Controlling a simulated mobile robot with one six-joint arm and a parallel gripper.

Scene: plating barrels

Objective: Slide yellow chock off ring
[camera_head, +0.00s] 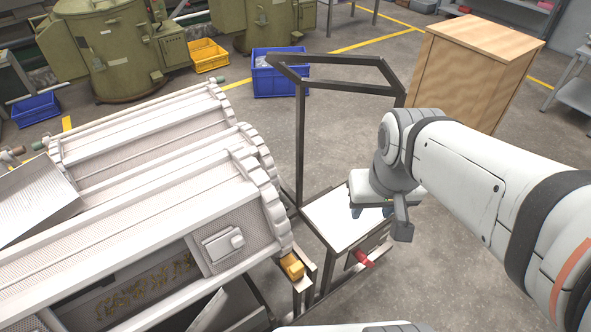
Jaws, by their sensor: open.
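The yellow chock (292,267) sits at the foot of the near barrel's toothed end ring (273,203), on a dark frame rail. It appears to touch the ring's lower edge; the exact contact is too small to tell. My gripper (382,214) is right of and above the chock in the picture, clear of it, over the front of a small white-topped cart. It is open, and nothing shows between its fingers. My wrist hides part of the fingers.
The white plating barrel (150,225) fills the left. A dark-framed cart with a white top (335,215) and tall handle stands between barrel and arm; a red part (364,259) shows below its top. A wooden cabinet (470,65) stands behind. Floor at lower right is clear.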

